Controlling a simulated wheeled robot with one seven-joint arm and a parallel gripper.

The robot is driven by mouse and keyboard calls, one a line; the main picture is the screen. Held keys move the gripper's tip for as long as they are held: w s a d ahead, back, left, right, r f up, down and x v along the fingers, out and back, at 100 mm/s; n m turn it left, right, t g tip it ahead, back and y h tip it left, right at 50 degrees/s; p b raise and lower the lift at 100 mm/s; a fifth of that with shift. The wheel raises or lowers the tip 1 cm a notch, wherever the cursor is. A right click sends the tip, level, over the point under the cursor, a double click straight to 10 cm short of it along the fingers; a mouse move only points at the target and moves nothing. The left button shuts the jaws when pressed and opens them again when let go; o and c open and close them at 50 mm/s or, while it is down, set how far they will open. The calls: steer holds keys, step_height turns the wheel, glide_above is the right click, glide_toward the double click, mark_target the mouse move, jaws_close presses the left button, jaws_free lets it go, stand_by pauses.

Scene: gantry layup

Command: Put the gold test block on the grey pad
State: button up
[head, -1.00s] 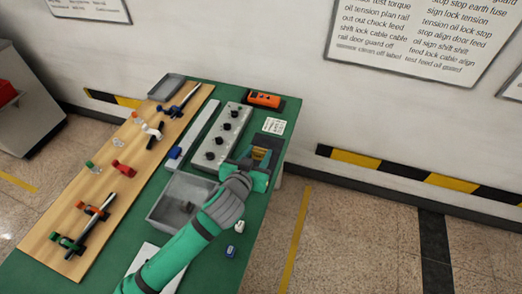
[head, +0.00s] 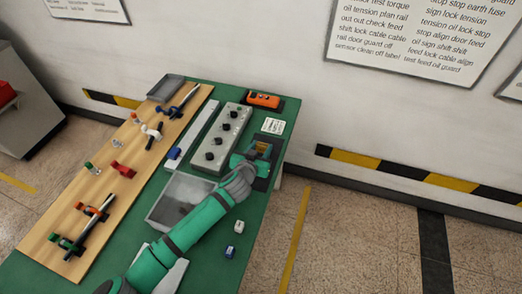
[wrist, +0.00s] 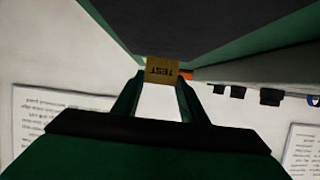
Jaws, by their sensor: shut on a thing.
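The gold test block (wrist: 162,70), marked "TEST", is between the fingertips of my gripper (wrist: 160,82) in the wrist view. My gripper is shut on it. In the head view my gripper (head: 258,152) is at the right side of the green table, with a bit of the gold block (head: 263,149) showing between the fingers. The dark grey pad (head: 263,183) lies under and around my gripper, partly hidden by it. A broad dark grey surface (wrist: 190,25), seemingly the pad, fills the top of the wrist view close to the block. I cannot tell whether block and pad touch.
A grey panel with black knobs (head: 212,150) stands left of my gripper. A grey open bin (head: 160,218) is to the left. Two small blocks (head: 238,226) (head: 230,252) stand near the right edge.

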steer(key=shift+f, duration=0.7)
steer(key=shift+f, duration=0.15)
steer(key=o, duration=1.3)
steer(key=shift+o, duration=0.2)
steer(key=shift+s+a+r, duration=0.1)
steer(key=shift+s+r, duration=0.1)
steer(key=v, duration=1.1)
steer(key=shift+s+r, duration=0.15)
steer(key=shift+s, duration=0.2)
